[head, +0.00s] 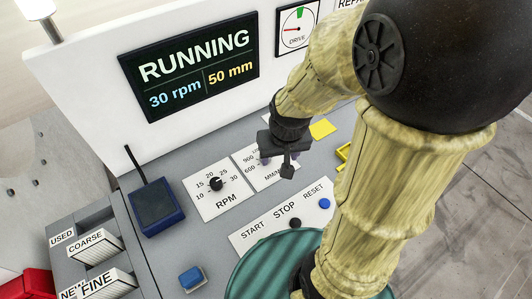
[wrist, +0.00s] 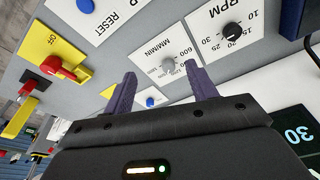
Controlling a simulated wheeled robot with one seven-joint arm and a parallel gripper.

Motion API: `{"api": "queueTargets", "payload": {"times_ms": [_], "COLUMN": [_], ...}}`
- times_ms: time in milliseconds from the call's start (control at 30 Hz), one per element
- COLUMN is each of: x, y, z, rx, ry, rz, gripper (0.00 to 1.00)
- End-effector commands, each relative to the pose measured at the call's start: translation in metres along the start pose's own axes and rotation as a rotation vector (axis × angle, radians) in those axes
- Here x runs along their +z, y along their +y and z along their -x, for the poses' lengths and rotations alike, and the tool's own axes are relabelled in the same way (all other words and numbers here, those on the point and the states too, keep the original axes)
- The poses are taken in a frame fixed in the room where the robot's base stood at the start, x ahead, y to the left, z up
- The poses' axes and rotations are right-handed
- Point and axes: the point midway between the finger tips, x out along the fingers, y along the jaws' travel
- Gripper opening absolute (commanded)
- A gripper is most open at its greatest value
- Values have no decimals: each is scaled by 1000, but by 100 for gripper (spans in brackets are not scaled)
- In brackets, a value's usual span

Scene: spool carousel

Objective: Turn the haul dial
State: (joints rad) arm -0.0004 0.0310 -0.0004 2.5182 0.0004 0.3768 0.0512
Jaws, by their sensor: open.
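The haul dial (wrist: 168,66) is a small grey knob on the white plate marked MM/MIN, with 600 and higher numbers round it. In the wrist view it shows between and beyond my purple fingers. My gripper (wrist: 161,80) is open with nothing between its fingers. In the head view my gripper (head: 278,160) hangs over the MM/MIN plate (head: 257,183) and hides most of the dial. I cannot tell whether a finger touches it.
The black RPM knob (head: 215,184) is close on the left. The START, STOP and RESET plate (head: 262,232) lies in front, with black (head: 295,223) and blue (head: 325,203) buttons. A screen (head: 190,72) reads RUNNING, 30 rpm, 50 mm. A red switch (wrist: 52,66) sits on yellow.

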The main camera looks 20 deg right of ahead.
Motion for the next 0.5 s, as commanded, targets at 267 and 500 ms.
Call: {"api": "queueTargets", "payload": {"times_ms": [267,500], "x": [-80,-127], "y": [-4,-6], "z": [-5,-20], "rx": [27,75], "ry": [-119,-199], "rz": [-352,-614], "gripper": [57,57]}}
